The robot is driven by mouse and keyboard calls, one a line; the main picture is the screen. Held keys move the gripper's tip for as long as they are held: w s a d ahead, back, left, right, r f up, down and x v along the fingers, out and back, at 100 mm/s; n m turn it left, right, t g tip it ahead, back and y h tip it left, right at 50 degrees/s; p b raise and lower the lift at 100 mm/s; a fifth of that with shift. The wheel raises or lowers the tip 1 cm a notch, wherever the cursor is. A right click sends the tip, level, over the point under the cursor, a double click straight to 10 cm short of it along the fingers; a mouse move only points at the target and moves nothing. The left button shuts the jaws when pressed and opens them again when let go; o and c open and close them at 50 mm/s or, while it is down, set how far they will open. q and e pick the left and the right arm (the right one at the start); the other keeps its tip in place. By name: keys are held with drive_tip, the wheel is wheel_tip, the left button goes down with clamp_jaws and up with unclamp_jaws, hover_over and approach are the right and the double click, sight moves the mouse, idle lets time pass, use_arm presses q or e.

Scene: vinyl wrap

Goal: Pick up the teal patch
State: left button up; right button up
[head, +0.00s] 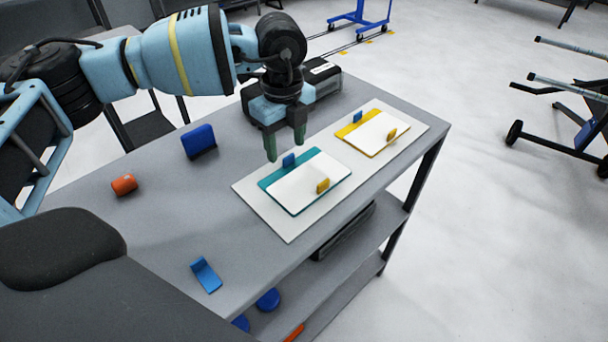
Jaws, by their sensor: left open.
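The teal patch (275,182) lies on a pale mat (250,192) on the grey table. A white sheet covers most of it, so teal shows mainly along its left and upper edge. A small blue tab (289,160) stands at its upper edge and a small yellow tab (322,185) at its right. My left gripper (286,155) points down just above the patch's upper left edge, near the blue tab. Its green fingers are apart with nothing seen between them. Whether the fingertips touch anything is unclear. My right gripper is not in view.
A dark box (322,80) stands behind my gripper. A blue block (199,140), an orange cylinder (124,184) and a blue scraper-like piece (206,275) lie on the left and front of the table (160,215).

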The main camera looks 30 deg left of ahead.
sight(288, 156)
use_arm(q)
drive_tip(key=shift+w+f, duration=0.15)
drive_tip(key=shift+f, duration=1.5)
drive_tip(key=c, duration=1)
